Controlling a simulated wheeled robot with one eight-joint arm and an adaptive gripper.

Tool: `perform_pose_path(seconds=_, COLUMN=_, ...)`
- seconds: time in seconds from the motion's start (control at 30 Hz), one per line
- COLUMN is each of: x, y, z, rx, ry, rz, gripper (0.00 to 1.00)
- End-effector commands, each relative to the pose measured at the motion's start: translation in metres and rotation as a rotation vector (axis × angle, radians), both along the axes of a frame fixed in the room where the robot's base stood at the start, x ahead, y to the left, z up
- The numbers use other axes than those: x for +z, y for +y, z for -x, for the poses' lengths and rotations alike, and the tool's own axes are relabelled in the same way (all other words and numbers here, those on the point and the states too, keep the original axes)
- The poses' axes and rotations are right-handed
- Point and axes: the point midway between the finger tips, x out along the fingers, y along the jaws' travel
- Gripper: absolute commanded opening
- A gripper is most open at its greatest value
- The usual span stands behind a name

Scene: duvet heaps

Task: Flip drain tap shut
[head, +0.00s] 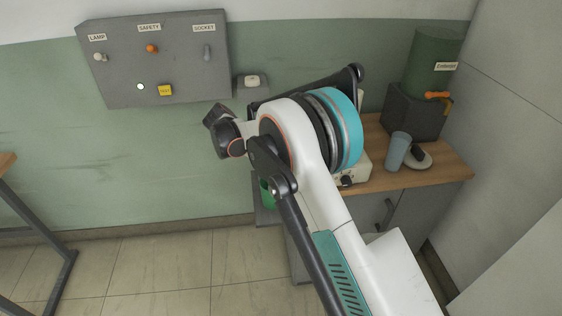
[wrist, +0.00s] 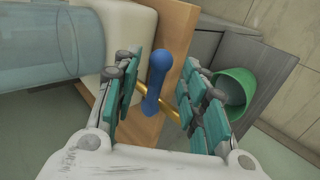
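In the wrist view, a tap has a blue lever handle (wrist: 158,75) and a thin brass body (wrist: 170,109). The tap is by the wooden counter edge, near a clear tank (wrist: 45,45). My gripper (wrist: 163,92) is open, its teal-padded fingers on either side of the blue handle. Gaps show between the handle and both pads, so it is not gripped. In the head view my own arm hides this tap and the gripper fingers. Another tap with an orange handle (head: 437,95) is on the green coolant drum (head: 433,62).
A green bucket (wrist: 236,86) is on the right in the wrist view; part of it shows in the head view (head: 267,193). A blue-grey cup (head: 397,151) stands on the wooden counter (head: 440,173). A grey switch panel (head: 185,75) hangs on the wall.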

Motion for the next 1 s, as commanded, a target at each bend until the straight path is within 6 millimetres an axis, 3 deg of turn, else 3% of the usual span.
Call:
perform_pose_path(seconds=0.6, x=0.073, y=0.073, z=0.015, rx=0.002, ry=0.001, rz=0.0, gripper=0.39)
perform_pose_path(seconds=1.0, x=0.082, y=0.081, z=0.017, rx=0.0, ry=0.0, rz=0.0, gripper=0.39)
